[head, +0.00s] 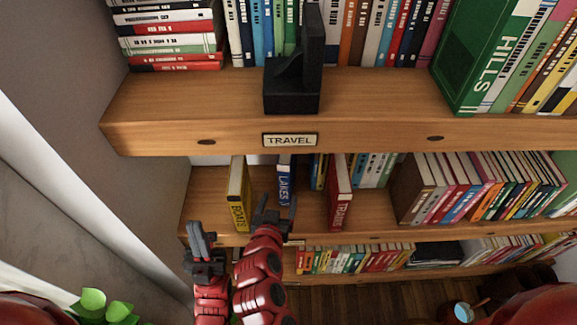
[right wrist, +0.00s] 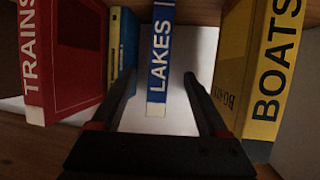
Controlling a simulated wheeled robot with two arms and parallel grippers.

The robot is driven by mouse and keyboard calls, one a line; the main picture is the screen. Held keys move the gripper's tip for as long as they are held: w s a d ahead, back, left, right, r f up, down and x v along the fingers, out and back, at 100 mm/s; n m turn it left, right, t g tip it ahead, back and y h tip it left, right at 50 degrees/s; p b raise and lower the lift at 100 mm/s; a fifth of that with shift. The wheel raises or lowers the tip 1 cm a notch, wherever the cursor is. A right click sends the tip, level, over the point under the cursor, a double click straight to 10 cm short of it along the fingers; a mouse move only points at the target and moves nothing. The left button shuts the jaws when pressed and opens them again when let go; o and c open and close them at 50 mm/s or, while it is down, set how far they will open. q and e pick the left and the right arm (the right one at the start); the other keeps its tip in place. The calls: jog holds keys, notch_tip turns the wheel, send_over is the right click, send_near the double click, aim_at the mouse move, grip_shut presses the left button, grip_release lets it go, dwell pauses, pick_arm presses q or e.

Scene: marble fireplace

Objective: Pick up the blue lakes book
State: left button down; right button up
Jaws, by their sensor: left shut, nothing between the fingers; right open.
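The blue LAKES book (head: 284,185) stands upright on the shelf under the TRAVEL label, between the yellow BOATS book and the red TRAINS book. In the right wrist view the LAKES book (right wrist: 160,60) shows its spine between my two fingers, with gaps on both sides. My right gripper (head: 277,208) is open in front of the lower part of the book, with nothing gripped. Its fingers hide part of the spine in the head view. My left gripper (head: 202,236) is shut and empty, further left, in front of the shelf.
The yellow BOATS book (head: 238,195) and red TRAINS book (head: 339,195) stand close on either side. The upper shelf (head: 200,110) overhangs, bearing a black bookend (head: 292,88). A wall (head: 110,170) is at the left. A row of leaning books (head: 470,185) fills the right.

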aim_at(284, 187)
jog(key=x, duration=0.3)
jog(key=shift+w+d+f+p, duration=0.2)
jog(key=shift+w+p, duration=0.2)
jog(key=shift+w, duration=0.15)
jog(key=p+x, duration=0.1)
jog(key=x, duration=0.3)
jog(key=shift+f, duration=0.15)
jog(key=shift+c, duration=0.3)
grip_shut()
dwell(0.6)
